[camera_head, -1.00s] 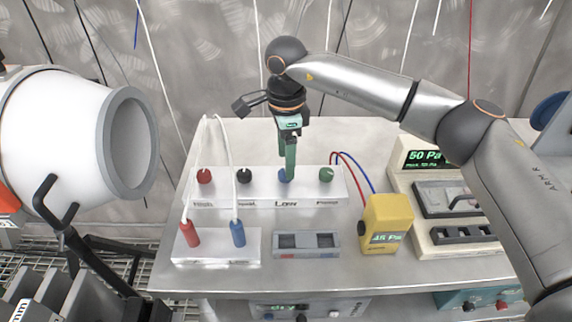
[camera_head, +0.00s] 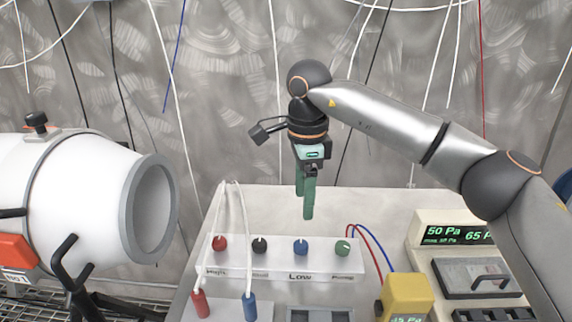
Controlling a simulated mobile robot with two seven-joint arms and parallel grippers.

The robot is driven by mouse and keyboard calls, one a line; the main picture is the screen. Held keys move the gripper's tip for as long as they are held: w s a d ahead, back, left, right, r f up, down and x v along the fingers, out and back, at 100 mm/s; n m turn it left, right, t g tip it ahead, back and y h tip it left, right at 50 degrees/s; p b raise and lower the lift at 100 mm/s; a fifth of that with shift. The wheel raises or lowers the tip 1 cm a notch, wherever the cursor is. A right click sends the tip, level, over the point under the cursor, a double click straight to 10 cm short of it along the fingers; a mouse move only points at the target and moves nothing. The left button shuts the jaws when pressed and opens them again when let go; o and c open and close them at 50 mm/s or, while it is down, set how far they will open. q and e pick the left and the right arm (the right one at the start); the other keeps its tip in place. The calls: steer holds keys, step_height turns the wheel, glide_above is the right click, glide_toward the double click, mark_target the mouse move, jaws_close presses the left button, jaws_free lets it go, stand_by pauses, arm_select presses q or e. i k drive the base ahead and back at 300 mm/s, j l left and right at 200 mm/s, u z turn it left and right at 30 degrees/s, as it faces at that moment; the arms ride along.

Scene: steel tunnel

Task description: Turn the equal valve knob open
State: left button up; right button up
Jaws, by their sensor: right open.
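A white valve block (camera_head: 235,270) sits on the steel table with four knobs in a row. From left they are a red knob (camera_head: 219,243), a black knob (camera_head: 260,245), a blue knob (camera_head: 301,247) and a green knob (camera_head: 342,247). The label under the black knob is too blurred to read; "Low" reads under the blue one. My right gripper (camera_head: 307,210) points down above and behind the blue knob, its green fingers apart from every knob. It is open and holds nothing. My left gripper is not in view.
White tubes run to red (camera_head: 201,304) and blue (camera_head: 249,306) connectors in front. A yellow gauge (camera_head: 406,296) and a pressure display unit (camera_head: 452,235) stand to the right. A large white cylinder (camera_head: 85,195) is at the left. The table behind the block is clear.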

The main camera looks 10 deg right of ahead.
mark_target(259, 244)
steer(key=k, duration=1)
